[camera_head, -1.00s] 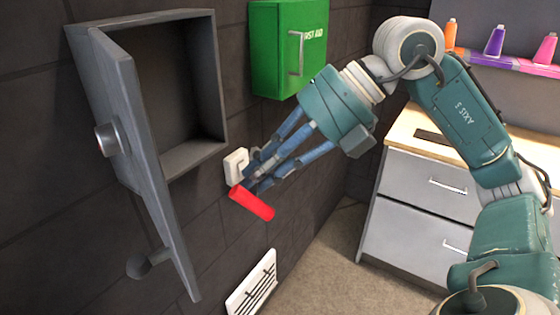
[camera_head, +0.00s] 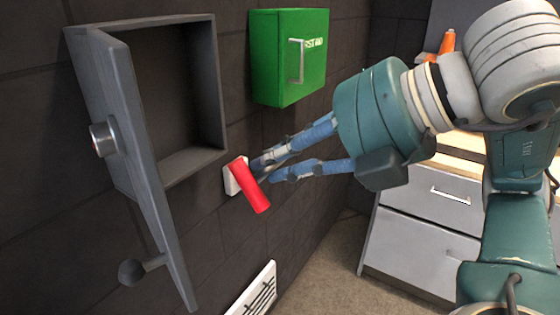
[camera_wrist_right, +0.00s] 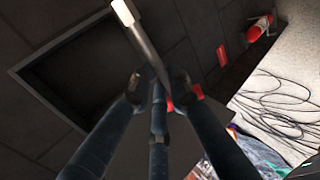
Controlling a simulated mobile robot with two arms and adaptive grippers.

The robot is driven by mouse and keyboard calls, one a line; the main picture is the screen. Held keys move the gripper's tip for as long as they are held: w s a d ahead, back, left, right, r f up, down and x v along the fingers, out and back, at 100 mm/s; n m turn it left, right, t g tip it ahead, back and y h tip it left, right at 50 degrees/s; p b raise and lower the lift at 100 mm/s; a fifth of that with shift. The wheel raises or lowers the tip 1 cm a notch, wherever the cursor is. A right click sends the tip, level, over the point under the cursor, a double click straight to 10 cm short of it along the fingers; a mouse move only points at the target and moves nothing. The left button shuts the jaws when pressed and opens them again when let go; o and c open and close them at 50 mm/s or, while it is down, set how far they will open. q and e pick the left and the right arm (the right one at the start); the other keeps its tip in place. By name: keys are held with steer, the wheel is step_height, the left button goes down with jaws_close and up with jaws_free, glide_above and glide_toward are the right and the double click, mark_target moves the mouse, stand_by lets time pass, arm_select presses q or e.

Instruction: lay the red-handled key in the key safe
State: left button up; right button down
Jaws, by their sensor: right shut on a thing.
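The red-handled key (camera_head: 251,188) is held at the fingertips of my right gripper (camera_head: 266,168). Its red handle hangs tilted, the top leaning left; the rest of the key is hidden in the head view. The grey key safe (camera_head: 196,159) is on the wall to the left, its inside empty as far as I see. Its door (camera_head: 148,160) stands open toward me. The key is below and right of the safe's opening, outside it. In the right wrist view the fingers close around a grey bar (camera_wrist_right: 145,40), and the safe's dark recess shows left. My left gripper is not in view.
A green first aid box (camera_head: 275,60) hangs right of the safe. A white vent (camera_head: 258,290) is low on the wall. Drawers (camera_head: 425,235) stand at the right. The safe door juts out with a knob and lever.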

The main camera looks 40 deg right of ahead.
steer(key=shift+s+r, duration=0.1)
steer(key=shift+w+a+f+p, duration=0.15)
steer(key=shift+w+a+p, duration=1.65)
steer(key=shift+w, duration=1.9)
steer(key=shift+w+a+f+p, duration=0.1)
steer(key=shift+w+a+p, duration=0.8)
steer(key=shift+w+p, duration=2.3)
steer(key=shift+w+a+f+p, duration=0.15)
steer(key=shift+w+a+p, duration=1.35)
steer(key=shift+w, duration=2.75)
steer(key=shift+w+d+f+b, duration=0.1)
steer(key=shift+f+b, duration=0.5)
steer(key=shift+f, duration=0.2)
steer(key=shift+f+b, duration=0.8)
steer(key=shift+b, duration=0.25)
